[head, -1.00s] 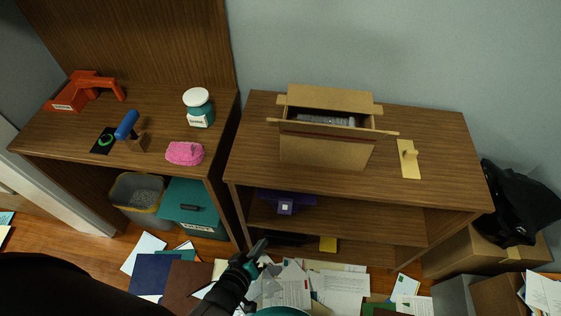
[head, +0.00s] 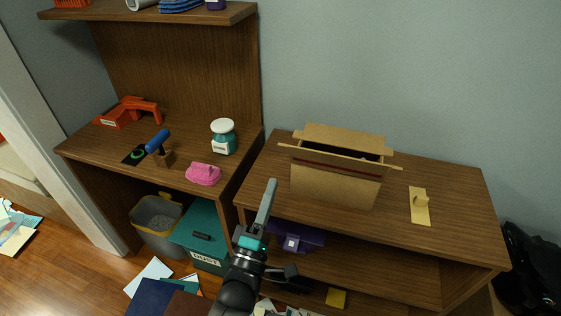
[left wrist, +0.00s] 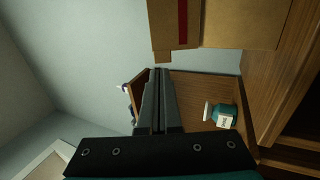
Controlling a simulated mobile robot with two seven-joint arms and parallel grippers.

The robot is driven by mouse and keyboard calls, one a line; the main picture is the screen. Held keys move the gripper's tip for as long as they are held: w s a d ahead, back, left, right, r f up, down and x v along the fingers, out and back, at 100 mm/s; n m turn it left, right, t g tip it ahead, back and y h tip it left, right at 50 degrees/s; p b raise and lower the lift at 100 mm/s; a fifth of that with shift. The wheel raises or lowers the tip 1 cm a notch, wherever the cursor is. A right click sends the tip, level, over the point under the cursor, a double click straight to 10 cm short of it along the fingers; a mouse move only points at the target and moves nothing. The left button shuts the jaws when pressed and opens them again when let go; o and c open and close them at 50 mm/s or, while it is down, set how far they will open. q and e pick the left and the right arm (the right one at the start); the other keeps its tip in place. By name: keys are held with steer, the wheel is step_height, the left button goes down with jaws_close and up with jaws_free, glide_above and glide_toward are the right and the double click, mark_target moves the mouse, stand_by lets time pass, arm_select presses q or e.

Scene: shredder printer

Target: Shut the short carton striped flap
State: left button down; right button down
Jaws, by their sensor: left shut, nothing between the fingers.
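The short carton (head: 335,182) stands upright on the wooden desk with its flaps spread open. The near flap (head: 338,157) carries a dark red stripe and sticks out past both sides of the box. The far flap (head: 345,138) stands up behind the opening. My left gripper (head: 270,186) is shut and empty, pointing up, in front of the desk and to the left of the carton. In the left wrist view its fingers (left wrist: 158,100) are together, and the carton (left wrist: 220,22) with its red stripe shows at the top, apart from them. My right gripper is out of view.
A left desk holds a pink item (head: 203,174), a white-lidded jar (head: 223,136), a blue-handled stamp (head: 157,142) and a red device (head: 128,112). Papers litter the floor.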

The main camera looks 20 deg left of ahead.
mark_target(284, 148)
arm_select(q)
steer(key=x, duration=0.6)
steer(key=shift+w+r+b, duration=0.2)
steer(key=shift+w+b, duration=0.1)
steer(key=shift+w, duration=0.4)
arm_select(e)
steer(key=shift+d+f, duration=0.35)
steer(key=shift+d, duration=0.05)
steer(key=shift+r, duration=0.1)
